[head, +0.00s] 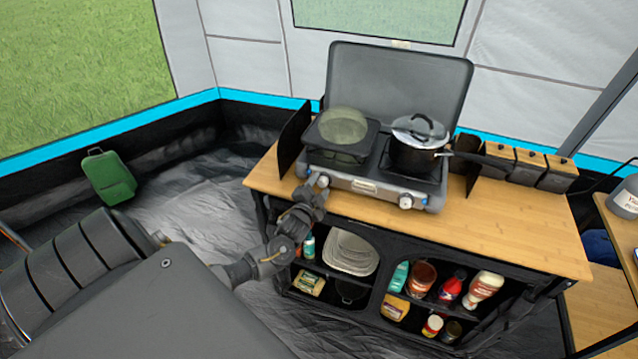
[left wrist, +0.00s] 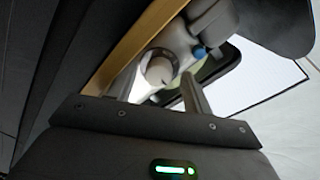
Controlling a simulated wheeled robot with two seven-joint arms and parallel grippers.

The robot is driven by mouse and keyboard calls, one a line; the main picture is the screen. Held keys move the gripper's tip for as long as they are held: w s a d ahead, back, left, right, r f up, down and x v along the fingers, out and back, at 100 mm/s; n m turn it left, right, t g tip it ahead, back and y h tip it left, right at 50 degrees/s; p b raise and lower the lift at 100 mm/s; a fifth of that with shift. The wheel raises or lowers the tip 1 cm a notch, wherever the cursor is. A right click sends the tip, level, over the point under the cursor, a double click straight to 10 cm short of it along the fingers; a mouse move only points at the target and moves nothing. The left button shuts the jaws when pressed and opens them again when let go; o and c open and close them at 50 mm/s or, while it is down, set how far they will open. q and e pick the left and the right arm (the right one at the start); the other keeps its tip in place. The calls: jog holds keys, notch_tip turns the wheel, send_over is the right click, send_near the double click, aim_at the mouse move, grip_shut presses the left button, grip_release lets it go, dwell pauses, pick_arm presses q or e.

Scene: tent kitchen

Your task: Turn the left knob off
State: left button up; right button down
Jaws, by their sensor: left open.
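The camp stove (head: 365,185) stands on the wooden counter with its lid up. Its left knob (head: 322,181) is on the front panel, and the right knob (head: 406,201) is farther along it. My left gripper (head: 314,187) is open right at the left knob, partly overlapping it in the head view. In the left wrist view the pale round left knob (left wrist: 158,70) shows just beyond the fingers, near the middle. I cannot tell whether a finger touches it. My right gripper is out of view.
A pan (head: 342,150) sits on the left burner and a lidded pot (head: 418,157) on the right one, its handle pointing right. The counter (head: 480,222) is clear in front and to the right. Shelves below hold several bottles and jars.

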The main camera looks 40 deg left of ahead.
pick_arm(q)
jog(key=shift+f, duration=0.15)
jog(key=shift+f+n+b, duration=0.2)
jog(key=shift+n+b, duration=0.75)
jog(key=shift+n, duration=0.25)
jog(key=n+b, duration=0.7)
jog(key=n, duration=0.4)
jog(key=shift+d+f+t, duration=0.1)
jog(key=shift+f+t, duration=0.05)
jog(key=shift+t, duration=0.25)
jog(key=b+v, duration=0.1)
jog(key=v, duration=1)
jog(key=s+f+m+g, duration=0.1)
jog(key=s+f+g, duration=0.1)
jog(key=f, duration=1)
jog(key=s+f+m+g+h+p, duration=0.1)
jog(key=s+f+m+g, duration=0.1)
jog(key=f, duration=1)
jog(key=shift+s+f+g, duration=0.3)
jog(key=shift+s+g, duration=0.3)
jog(key=shift+g, duration=0.3)
jog(key=shift+d, duration=0.1)
